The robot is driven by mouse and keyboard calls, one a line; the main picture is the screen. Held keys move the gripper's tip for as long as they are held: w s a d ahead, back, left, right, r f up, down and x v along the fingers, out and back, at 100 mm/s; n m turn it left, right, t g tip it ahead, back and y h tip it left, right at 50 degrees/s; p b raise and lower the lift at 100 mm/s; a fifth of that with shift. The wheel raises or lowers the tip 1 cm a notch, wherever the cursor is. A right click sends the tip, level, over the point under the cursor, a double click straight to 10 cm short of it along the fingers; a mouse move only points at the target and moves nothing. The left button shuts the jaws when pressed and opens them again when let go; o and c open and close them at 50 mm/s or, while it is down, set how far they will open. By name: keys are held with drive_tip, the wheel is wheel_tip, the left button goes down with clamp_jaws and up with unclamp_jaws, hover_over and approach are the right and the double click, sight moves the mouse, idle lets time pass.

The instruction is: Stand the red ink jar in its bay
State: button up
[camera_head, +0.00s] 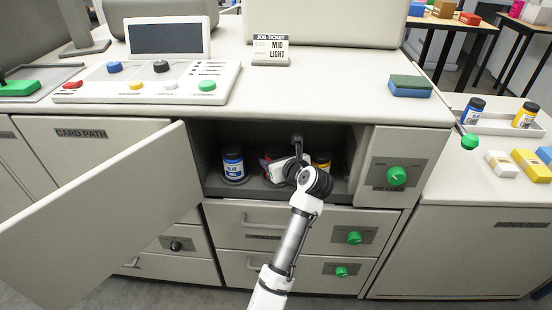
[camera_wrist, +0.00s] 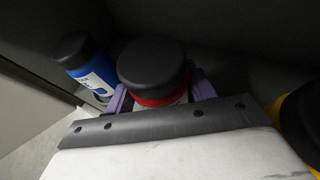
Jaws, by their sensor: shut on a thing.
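The red ink jar (camera_wrist: 153,72) has a black lid and a red band, and stands between the purple-grey fingers of my gripper (camera_wrist: 160,97) in the wrist view. My gripper is shut on it. In the head view my gripper (camera_head: 284,165) reaches into the open cabinet compartment (camera_head: 262,138), and the jar is mostly hidden behind the arm, with a bit of red showing. A blue ink jar (camera_head: 233,163) stands upright to its left, and a yellow ink jar (camera_head: 322,163) to its right. Whether the red jar touches the compartment floor cannot be told.
The cabinet door (camera_head: 110,215) hangs open at the left. A control panel (camera_head: 150,84) and a job ticket sign (camera_head: 270,48) stand on the counter above. A tray (camera_head: 498,122) at the right holds another blue and another yellow jar. Drawers (camera_head: 290,227) sit below the compartment.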

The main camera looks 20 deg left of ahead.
drive_tip(key=shift+f, duration=0.2)
drive_tip(key=shift+f, duration=0.1)
drive_tip(key=o, duration=1.2)
drive_tip(key=shift+r, duration=0.2)
drive_tip(key=b+v, duration=0.2)
drive_tip(key=v, duration=1)
drive_tip(key=shift+s+d, duration=0.1)
